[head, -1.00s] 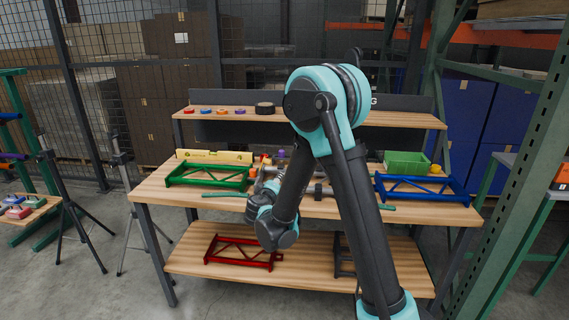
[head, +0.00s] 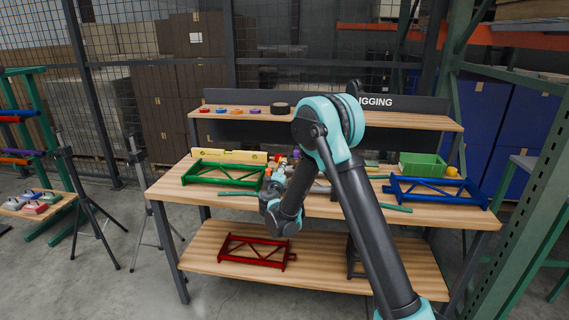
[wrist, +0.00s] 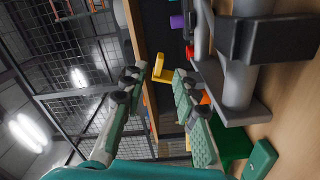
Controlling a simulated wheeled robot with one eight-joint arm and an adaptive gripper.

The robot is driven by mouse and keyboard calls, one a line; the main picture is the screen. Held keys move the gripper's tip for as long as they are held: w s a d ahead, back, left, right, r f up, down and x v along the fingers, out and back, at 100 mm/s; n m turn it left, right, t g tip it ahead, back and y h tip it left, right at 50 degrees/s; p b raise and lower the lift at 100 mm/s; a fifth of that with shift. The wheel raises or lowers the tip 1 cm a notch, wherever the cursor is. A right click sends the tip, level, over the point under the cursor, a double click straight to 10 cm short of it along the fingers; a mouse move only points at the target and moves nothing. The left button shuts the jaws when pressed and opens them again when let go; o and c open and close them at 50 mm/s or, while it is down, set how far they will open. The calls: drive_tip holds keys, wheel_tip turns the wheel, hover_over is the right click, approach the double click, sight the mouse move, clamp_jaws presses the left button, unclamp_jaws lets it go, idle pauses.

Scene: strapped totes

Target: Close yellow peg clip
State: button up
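In the wrist view, a small yellow angled piece (wrist: 161,70) shows between and beyond the two fingertips of my gripper (wrist: 157,78); it looks like the yellow peg clip, but I cannot tell whether its jaw is open. The fingers are spread apart, with nothing held between them. The yellow piece appears apart from both fingers. In the head view, my arm reaches over the bench and its forearm hides much of the gripper and the clip area.
A grey metal stand (wrist: 240,80) rises close right of the fingers in the wrist view. On the bench are a green frame (head: 222,174), a blue frame (head: 435,191), a yellow level (head: 230,156) and a green bin (head: 422,165). A red frame (head: 254,251) lies on the lower shelf.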

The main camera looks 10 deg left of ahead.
drive_tip(key=w, duration=0.7)
drive_tip(key=shift+w+d, duration=0.15)
drive_tip(key=shift+c, duration=0.2)
clamp_jaws()
